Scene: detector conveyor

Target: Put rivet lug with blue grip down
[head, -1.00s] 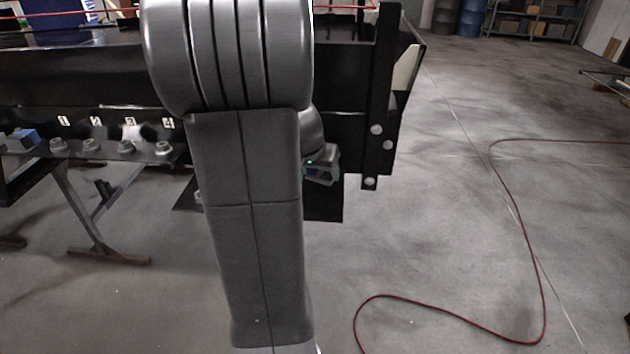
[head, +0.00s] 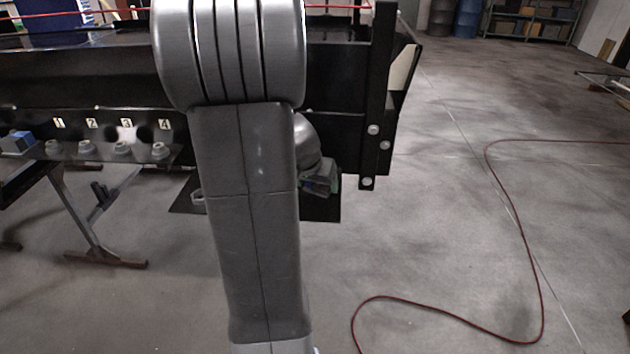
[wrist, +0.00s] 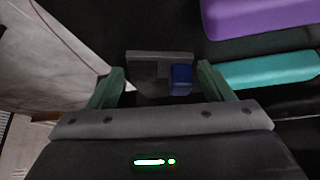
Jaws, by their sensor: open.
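A rivet lug with a blue grip (wrist: 180,79) shows in the wrist view, with a grey plate-like part (wrist: 148,58) beside and behind the blue. My gripper (wrist: 160,84) is open, with one green finger on each side of the lug. Gaps show between the blue grip and both fingers. The lug appears to rest on a dark surface; its contact is hard to see. In the head view my gripper (head: 320,184) is a small part low beside the black frame, mostly hidden behind my arm.
A purple block (wrist: 260,14) and a teal block (wrist: 268,69) lie right of my gripper. At left, a ledge holds several grey knobs (head: 87,147) under number labels and a blue-topped piece (head: 16,141). A red cable (head: 450,312) crosses open floor at right.

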